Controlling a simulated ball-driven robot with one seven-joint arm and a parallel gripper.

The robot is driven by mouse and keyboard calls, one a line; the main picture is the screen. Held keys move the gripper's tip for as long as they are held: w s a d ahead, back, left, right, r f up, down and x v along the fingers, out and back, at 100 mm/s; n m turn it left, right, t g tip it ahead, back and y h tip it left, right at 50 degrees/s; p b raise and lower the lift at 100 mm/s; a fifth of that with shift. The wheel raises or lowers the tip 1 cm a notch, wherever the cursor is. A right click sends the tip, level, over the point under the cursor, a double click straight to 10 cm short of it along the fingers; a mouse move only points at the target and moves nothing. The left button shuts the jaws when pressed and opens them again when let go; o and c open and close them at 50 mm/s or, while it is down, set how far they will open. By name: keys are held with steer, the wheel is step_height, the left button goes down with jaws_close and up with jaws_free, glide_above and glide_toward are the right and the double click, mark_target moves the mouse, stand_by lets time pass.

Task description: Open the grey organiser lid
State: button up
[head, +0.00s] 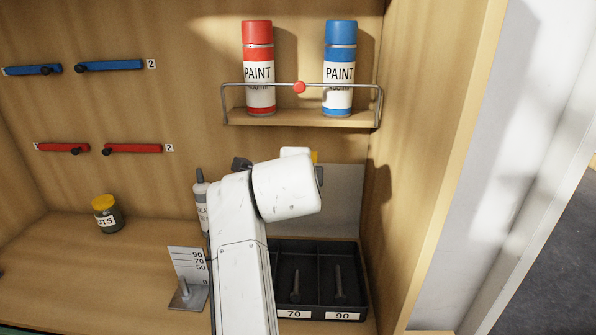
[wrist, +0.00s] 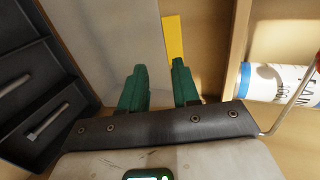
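The black organiser (head: 307,305) stands on the bench at the right, with long compartments that hold bolts. Its grey lid (head: 343,205) stands raised, close to upright, behind the compartments near the back wall. My arm hides the lid's left part. A yellow strip (head: 315,157) shows at the lid's top edge. In the wrist view the grey lid (wrist: 105,40) fills the area beyond my fingers, and the yellow strip (wrist: 173,40) lies along its right edge. My gripper (wrist: 158,68) has its two green fingers apart with nothing visible between them. I cannot tell whether they touch the lid.
A wire-railed shelf (head: 300,118) above holds red (head: 258,65) and blue (head: 339,65) paint cans. A white bottle (head: 201,195) and a height gauge (head: 188,278) stand left of my arm. A yellow-lidded jar (head: 106,214) is farther left. A side wall (head: 430,160) bounds the right.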

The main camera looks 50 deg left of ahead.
steer(key=shift+s+d, duration=0.1)
steer(key=shift+d, duration=0.05)
steer(key=b+v, duration=0.2)
steer(key=v, duration=0.8)
steer(key=shift+s+d+r, duration=0.15)
steer(key=shift+s+d, duration=0.05)
stand_by(0.5)
